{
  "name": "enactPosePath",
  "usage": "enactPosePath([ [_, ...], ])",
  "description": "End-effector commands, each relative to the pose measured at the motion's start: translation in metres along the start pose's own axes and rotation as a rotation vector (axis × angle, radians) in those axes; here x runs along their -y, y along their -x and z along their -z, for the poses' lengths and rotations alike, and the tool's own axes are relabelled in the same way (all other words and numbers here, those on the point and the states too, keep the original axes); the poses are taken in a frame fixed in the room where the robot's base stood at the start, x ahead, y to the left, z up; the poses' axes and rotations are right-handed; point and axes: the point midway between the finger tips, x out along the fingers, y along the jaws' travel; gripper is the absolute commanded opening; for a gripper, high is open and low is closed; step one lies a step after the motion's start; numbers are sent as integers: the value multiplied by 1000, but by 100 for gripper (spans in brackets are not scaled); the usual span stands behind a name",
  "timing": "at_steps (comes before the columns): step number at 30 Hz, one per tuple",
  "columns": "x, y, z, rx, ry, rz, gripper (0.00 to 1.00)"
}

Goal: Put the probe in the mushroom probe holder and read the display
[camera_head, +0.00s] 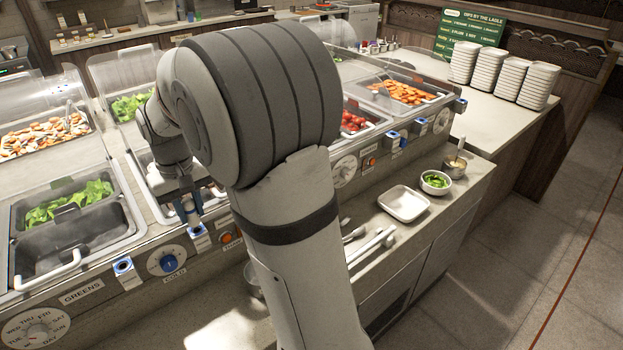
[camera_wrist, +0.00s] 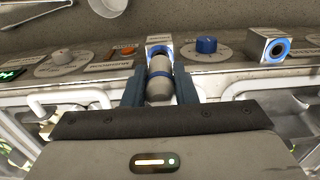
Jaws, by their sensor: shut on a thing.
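My gripper (camera_head: 188,207) is shut on a grey probe with a blue band (camera_wrist: 160,82); a finger shows on each side of it in the wrist view. The probe's far end is at or just in front of a blue-and-silver holder block (camera_wrist: 159,46), also seen in the head view (camera_head: 201,241). I cannot tell whether the tip is inside. The label beside the holder is too small to read surely. A small green-lit display (camera_wrist: 11,75) shows at the left edge of the wrist view; its reading is not legible.
Another blue-ringed holder (camera_head: 124,270) and a blue knob (camera_head: 167,262) sit on the same front panel. An orange button (camera_head: 229,238) is close by. Food wells with clear guards stand behind. A white dish (camera_head: 404,204) and a bowl of greens (camera_head: 435,182) are on the counter.

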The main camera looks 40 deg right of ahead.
Motion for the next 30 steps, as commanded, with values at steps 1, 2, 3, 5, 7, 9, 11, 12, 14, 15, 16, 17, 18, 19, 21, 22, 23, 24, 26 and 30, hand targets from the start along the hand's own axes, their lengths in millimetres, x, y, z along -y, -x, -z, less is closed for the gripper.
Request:
enactPosePath([
  [1, 0, 6, 0, -1, 0, 0, 2],
  [2, 0, 8, 0, -1, 0, 0, 2],
  [3, 0, 11, 0, -1, 0, 0, 2],
  [5, 0, 14, 0, -1, 0, 0, 2],
  [7, 0, 18, 0, -1, 0, 0, 2],
  [9, 0, 23, 0, 0, 0, 0, 2],
  [11, 0, 26, 0, 0, 0, 0, 2],
  [12, 0, 29, 0, 0, 0, 0, 2],
  [14, 0, 32, 0, 0, 0, 0, 2],
  [15, 0, 35, 0, 0, 0, 0, 2],
  [16, 0, 36, 0, 0, 0, 0, 2],
  [17, 0, 38, 0, 0, 0, 0, 2],
  [18, 0, 40, 0, 0, 0, 0, 2],
  [19, 0, 42, 0, 0, 0, 0, 2],
  [21, 0, 46, 0, 0, 0, 0, 2],
  [22, 0, 48, 0, 0, 0, 0, 2],
  [23, 0, 50, 0, 0, 0, 0, 2],
  [24, 0, 52, 0, 0, 0, 0, 2],
  [26, 0, 56, 0, 0, 0, 0, 2],
  [30, 0, 63, 0, 0, 0, 0, 2],
])
